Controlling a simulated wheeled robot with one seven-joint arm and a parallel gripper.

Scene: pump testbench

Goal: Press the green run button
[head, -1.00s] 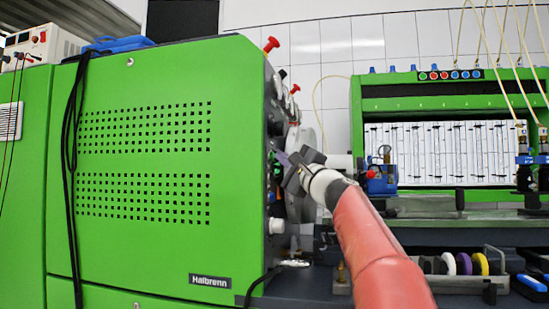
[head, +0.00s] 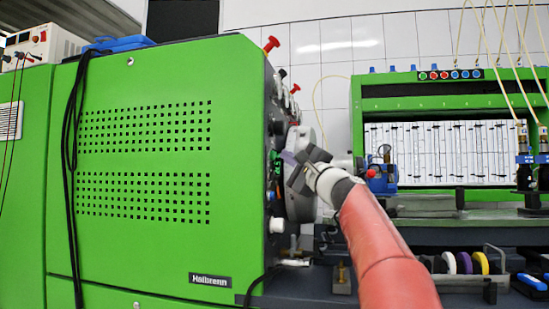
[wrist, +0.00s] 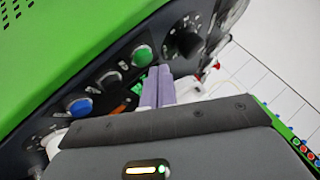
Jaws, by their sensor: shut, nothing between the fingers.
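The green run button (wrist: 142,55) is a round cap in a light ring on the dark side panel, seen in the wrist view. In the head view it shows as a small green spot (head: 276,165) at the panel's edge. My gripper (wrist: 157,77) has its two purple fingers together, with nothing between them. The fingertips are just below and right of the green button in the wrist view. I cannot tell whether they touch it. In the head view my gripper (head: 287,158) is beside the panel, its fingers partly hidden.
A blue button (wrist: 77,106) and a black knob (wrist: 185,42) flank the green button on the panel. The large green cabinet (head: 150,140) fills the left. A bench with a rack of glass tubes (head: 440,150) stands at the right.

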